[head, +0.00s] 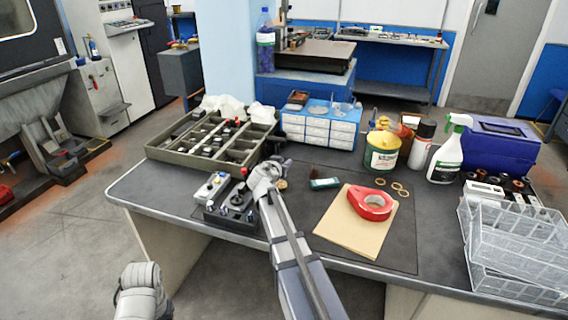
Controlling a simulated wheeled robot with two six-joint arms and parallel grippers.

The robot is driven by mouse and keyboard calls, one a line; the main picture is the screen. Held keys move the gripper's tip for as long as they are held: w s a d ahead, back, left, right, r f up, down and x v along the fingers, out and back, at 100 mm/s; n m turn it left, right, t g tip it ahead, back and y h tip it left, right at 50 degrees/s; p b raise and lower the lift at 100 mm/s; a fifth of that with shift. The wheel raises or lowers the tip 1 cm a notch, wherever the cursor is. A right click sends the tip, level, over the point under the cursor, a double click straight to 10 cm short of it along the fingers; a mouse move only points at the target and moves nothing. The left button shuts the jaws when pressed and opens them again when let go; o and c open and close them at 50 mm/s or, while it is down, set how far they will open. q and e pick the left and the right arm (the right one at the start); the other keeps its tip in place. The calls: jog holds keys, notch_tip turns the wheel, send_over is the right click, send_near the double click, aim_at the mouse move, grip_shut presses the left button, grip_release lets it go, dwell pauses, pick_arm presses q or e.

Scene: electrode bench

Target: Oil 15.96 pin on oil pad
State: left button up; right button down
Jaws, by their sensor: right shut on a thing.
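My right arm reaches in from the bottom, and its gripper (254,192) is over the small dark block (228,214) at the left of the bench. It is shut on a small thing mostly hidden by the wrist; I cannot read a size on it. Small light and dark pieces stand on the block, too small to identify as pins. A small round brown item (282,184) lies just right of the gripper.
A compartment tray (163,155) stands behind left, beside a blue-and-white drawer cabinet (317,131). A red tape dispenser (371,203) rests on a tan folder (339,243). A yellow-green can (382,158), spray bottle (446,157) and clear trays (517,246) stand right.

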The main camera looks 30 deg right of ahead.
jog(key=shift+r+p, duration=1.75)
jog(key=shift+r, duration=0.3)
notch_tip(320, 180, up, 14)
jog(key=p, duration=1.4)
jog(key=shift+r, duration=0.2)
